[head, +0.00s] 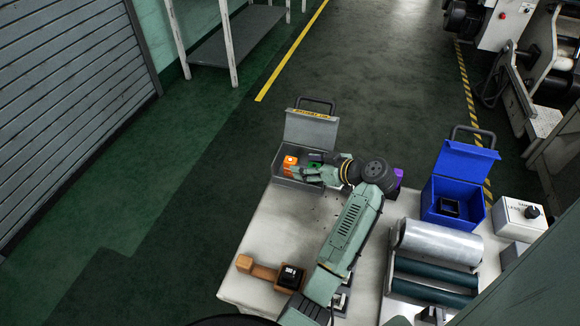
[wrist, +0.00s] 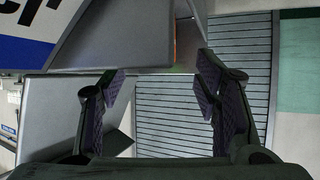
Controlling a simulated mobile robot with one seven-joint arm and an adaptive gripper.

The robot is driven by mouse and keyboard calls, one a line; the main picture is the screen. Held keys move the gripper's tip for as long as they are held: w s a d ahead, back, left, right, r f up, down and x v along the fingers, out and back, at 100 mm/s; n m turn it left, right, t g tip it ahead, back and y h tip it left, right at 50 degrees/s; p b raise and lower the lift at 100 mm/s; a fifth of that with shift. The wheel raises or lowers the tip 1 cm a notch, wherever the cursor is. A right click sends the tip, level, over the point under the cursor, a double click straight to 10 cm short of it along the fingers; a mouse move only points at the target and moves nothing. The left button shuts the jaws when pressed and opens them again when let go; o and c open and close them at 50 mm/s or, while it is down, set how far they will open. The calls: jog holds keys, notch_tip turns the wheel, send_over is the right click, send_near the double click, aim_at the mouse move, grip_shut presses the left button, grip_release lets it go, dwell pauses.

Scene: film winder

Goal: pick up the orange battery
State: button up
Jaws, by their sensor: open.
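The orange battery (head: 290,164) sits in the left part of an open grey box (head: 297,183) at the table's far left corner. The box's lid (head: 311,129) is raised at the back. My gripper (head: 308,167) is over the box, to the right of the battery, with its fingers pointing left toward it. My gripper also shows in the wrist view (wrist: 161,72), open, with nothing seen held between its fingers. A thin reddish-orange sliver shows there behind a grey panel; I cannot tell if it is the battery. Some green shows under the fingers in the head view.
A blue open box (head: 456,206) holding a black item stands at the right. Metal and dark rollers (head: 438,243) lie before it. A wooden piece (head: 259,268) and a black block (head: 291,277) are at the front left. The table's middle left is mostly clear (head: 270,228).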

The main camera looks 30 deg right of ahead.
aim_at(292, 160)
jog(key=x, duration=0.4)
jog(key=shift+w+r, duration=0.2)
jog(key=shift+r, duration=0.2)
jog(key=shift+w+a+f, duration=0.15)
jog(key=shift+w+f, duration=0.1)
jog(key=shift+w, duration=0.15)
jog(key=shift+c, duration=0.4)
grip_shut()
